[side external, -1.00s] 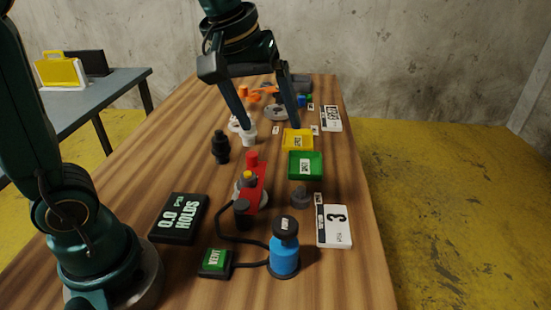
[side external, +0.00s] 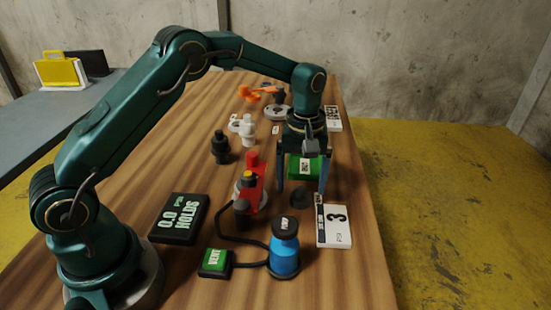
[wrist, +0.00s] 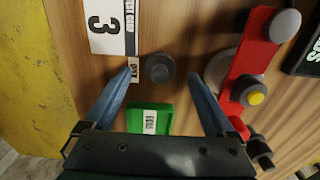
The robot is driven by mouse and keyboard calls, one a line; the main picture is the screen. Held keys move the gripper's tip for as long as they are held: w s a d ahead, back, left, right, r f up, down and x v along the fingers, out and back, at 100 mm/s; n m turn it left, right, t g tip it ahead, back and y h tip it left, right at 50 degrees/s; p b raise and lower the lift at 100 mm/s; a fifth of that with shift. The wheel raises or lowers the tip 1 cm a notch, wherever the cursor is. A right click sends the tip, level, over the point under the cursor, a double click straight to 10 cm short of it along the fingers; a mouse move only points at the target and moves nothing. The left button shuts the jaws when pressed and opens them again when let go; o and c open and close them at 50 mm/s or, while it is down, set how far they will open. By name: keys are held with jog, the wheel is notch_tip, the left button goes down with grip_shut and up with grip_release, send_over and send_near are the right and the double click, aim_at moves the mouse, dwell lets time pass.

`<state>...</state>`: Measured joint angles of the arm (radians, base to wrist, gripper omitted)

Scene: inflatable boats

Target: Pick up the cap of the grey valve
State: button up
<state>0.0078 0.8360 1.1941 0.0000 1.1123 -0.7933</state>
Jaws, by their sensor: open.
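A dark grey, round, cap-like piece (wrist: 159,69) with a raised middle sits on the wooden table beside a small white label (wrist: 133,68). I cannot tell whether a valve body is under it. It also shows in the side external view (side external: 301,198), in front of the green tray. My gripper (wrist: 163,72) is open and points down, with nothing held.
The green tray (wrist: 150,117) lies close to the fingers. A red bar (side external: 254,185) with knobs stands left of them. Black (side external: 220,150) and white (side external: 248,133) pieces stand farther back.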

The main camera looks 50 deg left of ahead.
jog(key=shift+f, duration=1.2)
grip_shut()
